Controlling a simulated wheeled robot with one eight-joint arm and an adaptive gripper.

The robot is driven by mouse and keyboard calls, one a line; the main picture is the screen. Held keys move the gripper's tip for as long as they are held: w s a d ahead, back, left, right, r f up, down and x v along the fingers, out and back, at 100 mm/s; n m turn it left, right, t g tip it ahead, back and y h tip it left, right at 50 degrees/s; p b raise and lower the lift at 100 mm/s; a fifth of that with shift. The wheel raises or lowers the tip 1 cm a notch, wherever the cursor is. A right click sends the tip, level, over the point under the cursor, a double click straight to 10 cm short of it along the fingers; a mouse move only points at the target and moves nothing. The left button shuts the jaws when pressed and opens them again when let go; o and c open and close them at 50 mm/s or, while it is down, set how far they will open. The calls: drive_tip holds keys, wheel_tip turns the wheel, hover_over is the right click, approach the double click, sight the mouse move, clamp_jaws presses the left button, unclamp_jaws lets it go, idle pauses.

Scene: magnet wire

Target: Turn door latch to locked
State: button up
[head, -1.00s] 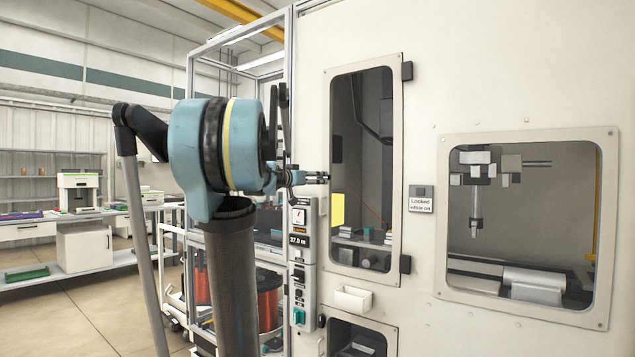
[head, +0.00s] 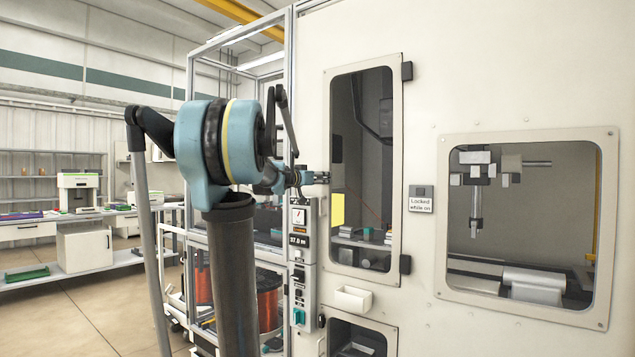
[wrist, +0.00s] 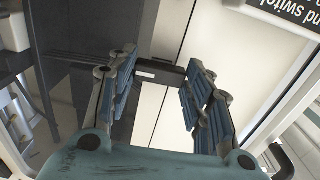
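The tall cream door (head: 396,250) with a dark window stands in the machine's front. My gripper (head: 316,178) is at the door's left edge, about halfway up. In the wrist view, my gripper's two blue-padded fingers (wrist: 162,78) are spread wide. A small dark bar with a white label, seemingly the latch (wrist: 160,72), lies crosswise between them, near the seam of the pale panels. Its ends come close to both fingers; I cannot tell whether they touch. In the head view the latch is not distinguishable at my gripper.
A control panel (head: 302,245) hangs just below my gripper. A "Locked while on" sign (head: 420,199) is right of the door, and a white bin (head: 353,299) below it. A metal frame post (head: 289,90) stands close on the left. The floor (head: 100,310) at left is clear.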

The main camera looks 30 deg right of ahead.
drive_tip(key=shift+w+n, duration=0.1)
drive_tip(key=shift+n, duration=0.3)
drive_tip(key=shift+a+n, duration=0.1)
drive_tip(key=shift+n, duration=8.4)
drive_tip(key=o, duration=1)
drive_tip(key=shift+o, duration=0.2)
drive_tip(key=v, duration=1.2)
drive_tip(key=shift+f, duration=0.15)
